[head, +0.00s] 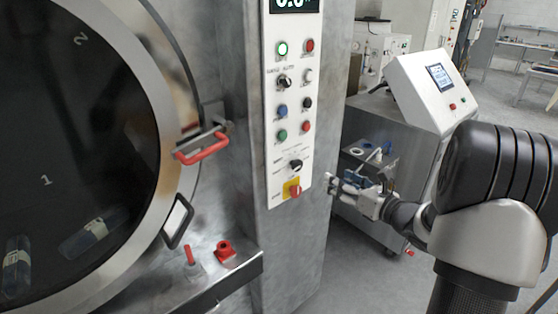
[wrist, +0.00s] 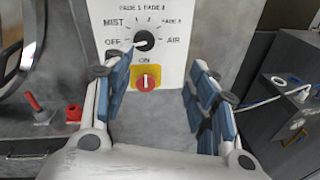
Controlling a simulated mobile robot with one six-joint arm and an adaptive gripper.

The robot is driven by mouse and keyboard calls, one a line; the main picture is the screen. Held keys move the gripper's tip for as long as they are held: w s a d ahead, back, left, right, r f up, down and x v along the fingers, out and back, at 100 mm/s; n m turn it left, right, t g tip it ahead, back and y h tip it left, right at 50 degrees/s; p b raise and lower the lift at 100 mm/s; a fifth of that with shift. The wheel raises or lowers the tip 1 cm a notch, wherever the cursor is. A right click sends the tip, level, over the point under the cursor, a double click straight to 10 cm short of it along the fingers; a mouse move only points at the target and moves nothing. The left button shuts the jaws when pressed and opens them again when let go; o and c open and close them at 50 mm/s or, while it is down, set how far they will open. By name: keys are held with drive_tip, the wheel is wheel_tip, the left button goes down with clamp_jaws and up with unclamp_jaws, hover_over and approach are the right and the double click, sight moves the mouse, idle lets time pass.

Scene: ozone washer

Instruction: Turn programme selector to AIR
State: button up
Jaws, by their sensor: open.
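The programme selector is a black round knob (wrist: 144,40) on the white panel, ringed by labels with OFF at left, MIST at upper left and AIR at right. Its pale mark seems to face left, towards OFF, but is too small to be sure. In the head view the selector (head: 296,165) sits low on the panel. My gripper (wrist: 163,75) is open and empty, its blue-padded fingers spread below and either side of the knob, not touching it. In the head view my gripper (head: 333,184) is right of the panel, apart from it.
A red switch (wrist: 146,82) on a yellow plate sits just below the selector. Several buttons and another black knob (head: 285,81) are higher on the panel. A red-handled door latch (head: 202,148) juts out at left. A white console (head: 437,88) stands behind at right.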

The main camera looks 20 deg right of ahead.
drive_tip(key=s+f+n+y, duration=0.2)
drive_tip(key=n, duration=0.1)
approach(299, 165)
drive_tip(key=shift+n+t+y, duration=0.4)
drive_tip(key=x, duration=0.6)
drive_tip(key=f+x, duration=0.1)
drive_tip(key=x, duration=0.2)
drive_tip(key=shift+b, duration=0.35)
drive_tip(key=shift+d, duration=0.1)
drive_tip(key=shift+c, duration=0.5)
drive_tip(key=c, duration=0.9)
